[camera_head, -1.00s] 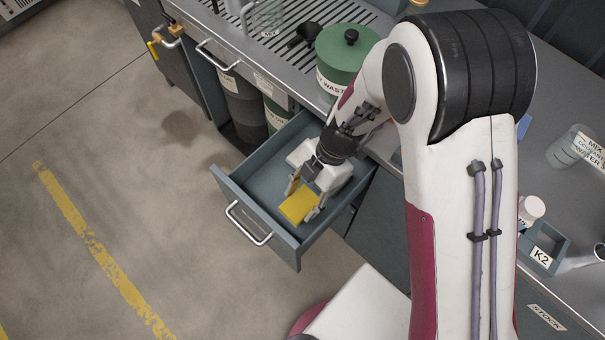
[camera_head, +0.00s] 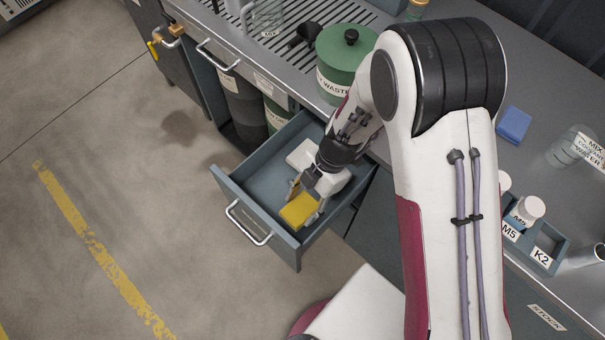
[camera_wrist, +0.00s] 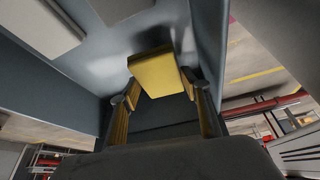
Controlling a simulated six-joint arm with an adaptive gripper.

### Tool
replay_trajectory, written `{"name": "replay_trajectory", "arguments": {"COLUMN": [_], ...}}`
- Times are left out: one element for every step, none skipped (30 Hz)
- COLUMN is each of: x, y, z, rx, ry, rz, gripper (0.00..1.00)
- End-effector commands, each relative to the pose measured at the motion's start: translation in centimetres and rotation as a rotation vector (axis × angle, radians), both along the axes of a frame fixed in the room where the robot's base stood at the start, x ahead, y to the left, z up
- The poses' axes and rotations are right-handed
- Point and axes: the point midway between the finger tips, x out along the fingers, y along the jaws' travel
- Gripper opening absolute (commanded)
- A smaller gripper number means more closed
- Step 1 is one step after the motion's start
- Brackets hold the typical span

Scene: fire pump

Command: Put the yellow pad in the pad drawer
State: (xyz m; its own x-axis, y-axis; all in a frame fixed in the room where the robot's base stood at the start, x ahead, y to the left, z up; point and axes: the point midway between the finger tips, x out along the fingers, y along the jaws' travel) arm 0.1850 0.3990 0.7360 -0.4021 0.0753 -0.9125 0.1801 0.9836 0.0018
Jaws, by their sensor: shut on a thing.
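The yellow pad (camera_head: 299,209) is held between the fingers of my gripper (camera_head: 306,204), inside the outline of the open pad drawer (camera_head: 229,187). In the wrist view the pad (camera_wrist: 160,72) sits between the two fingertips (camera_wrist: 158,88), with the drawer's inside around it. The pad looks slightly tilted. I cannot tell whether its underside touches the drawer floor. The drawer is pulled out, with its bar handle (camera_head: 248,224) at the front. A white block-like item (camera_head: 303,154) lies toward the back of the drawer, partly hidden by my gripper.
A green waste can (camera_head: 346,62) stands on the counter above the drawer. A blue pad (camera_head: 514,124) and a rack of labelled bottles (camera_head: 537,243) are on the counter at right. The drawer walls stand close around my gripper; the drawer's left part is bare.

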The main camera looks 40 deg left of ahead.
Motion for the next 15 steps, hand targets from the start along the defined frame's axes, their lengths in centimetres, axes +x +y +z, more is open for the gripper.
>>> {"name": "replay_trajectory", "arguments": {"x": [0.00, 0.00, 0.01, 0.01, 0.01, 0.01, 0.00, 0.00, 0.00, -0.01, 0.00, 0.00, 0.00, 0.00, 0.00], "y": [0.00, 0.00, 0.01, 0.01, 0.00, 0.00, 0.00, 0.00, -0.01, -0.01, -0.01, 0.00, 0.00, 0.00, 0.00], "z": [-0.11, -0.17, -0.23, -0.29, -0.34, -0.42, -0.48, -0.54, -0.60, -0.62, -0.64, -0.63, -0.63, -0.62, -0.62], "rx": [0.000, 0.000, 0.000, 0.000, 0.000, 0.000, 0.000, 0.000, 0.000, 0.000, 0.000, 0.000, 0.000, 0.000, 0.000], "ry": [0.000, 0.000, 0.000, 0.000, 0.000, 0.000, 0.000, 0.000, 0.000, 0.000, 0.000, 0.000, 0.000, 0.000, 0.000], "rz": [0.000, 0.000, 0.000, 0.000, 0.000, 0.000, 0.000, 0.000, 0.000, 0.001, 0.001, 0.001, 0.001, 0.001, 0.001], "gripper": [0.29, 0.29, 0.29, 0.29, 0.29, 0.29, 0.29, 0.29, 0.29, 0.29, 0.29, 0.29, 0.29, 0.54, 0.55]}}
